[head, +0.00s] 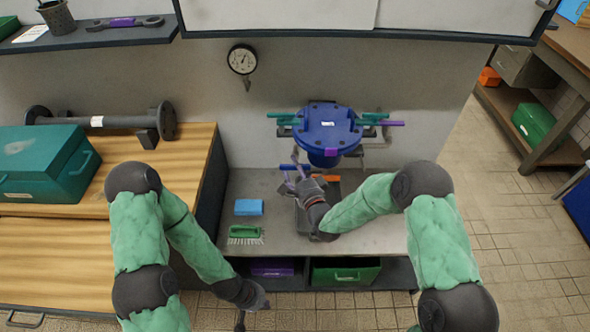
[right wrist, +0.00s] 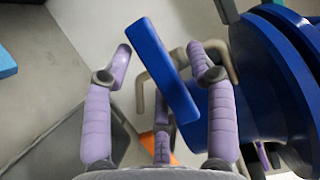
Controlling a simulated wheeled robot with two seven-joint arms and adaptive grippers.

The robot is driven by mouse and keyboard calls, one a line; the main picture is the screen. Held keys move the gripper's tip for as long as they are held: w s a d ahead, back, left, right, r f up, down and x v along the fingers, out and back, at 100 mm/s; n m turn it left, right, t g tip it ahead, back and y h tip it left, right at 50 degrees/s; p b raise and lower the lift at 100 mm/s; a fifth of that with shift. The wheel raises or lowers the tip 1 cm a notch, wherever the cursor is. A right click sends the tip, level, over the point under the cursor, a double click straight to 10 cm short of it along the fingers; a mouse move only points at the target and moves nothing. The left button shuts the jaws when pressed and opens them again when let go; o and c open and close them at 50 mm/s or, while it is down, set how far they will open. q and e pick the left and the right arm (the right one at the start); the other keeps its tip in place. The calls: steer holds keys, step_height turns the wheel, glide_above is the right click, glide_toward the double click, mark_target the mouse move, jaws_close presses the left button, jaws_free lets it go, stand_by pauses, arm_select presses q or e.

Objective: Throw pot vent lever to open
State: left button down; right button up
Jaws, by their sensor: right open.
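The blue pot (head: 328,130) is mounted at the wall, with teal and purple handles around its lid. It fills the right side of the right wrist view (right wrist: 272,75). A blue bar-shaped lever (right wrist: 162,70) stands beside it, near a bent beige pipe (right wrist: 150,88). My right gripper (head: 292,178) is at the pot's lower left. In the right wrist view its purple fingers (right wrist: 162,58) are open, one on each side of the lever, with visible gaps. My left gripper (head: 245,306) hangs low in front of the bench; its finger opening is unclear.
A grey bench (head: 270,190) holds a blue block (head: 249,207), a green brush (head: 245,232) and a dark tray under my right arm. A teal toolbox (head: 45,165) and a flanged pipe (head: 100,122) sit on the left wooden bench. A gauge (head: 242,59) hangs on the wall.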

steer(key=shift+w, duration=0.1)
jaws_close()
steer(key=shift+n, duration=0.3)
steer(key=n, duration=0.2)
steer(key=n+g+h+p, duration=0.1)
steer(key=n, duration=0.1)
steer(key=shift+d+r+g, duration=0.1)
steer(key=shift+g, duration=0.2)
steer(key=n+h+p, duration=0.1)
steer(key=n+h, duration=0.1)
steer(key=n, duration=0.1)
steer(key=shift+r+g, duration=0.1)
steer(key=shift+g, duration=0.3)
steer(key=n+h+p, duration=0.1)
steer(key=n+p, duration=0.1)
steer(key=shift+d+n+g+h, duration=0.1)
steer(key=shift+n+g+h, duration=0.2)
steer(key=shift+n+h, duration=0.1)
steer(key=shift+r+n+h+p, duration=0.1)
steer(key=shift+n+h+p, duration=1)
steer(key=shift+n+p, duration=0.7)
steer(key=shift+d, duration=0.1)
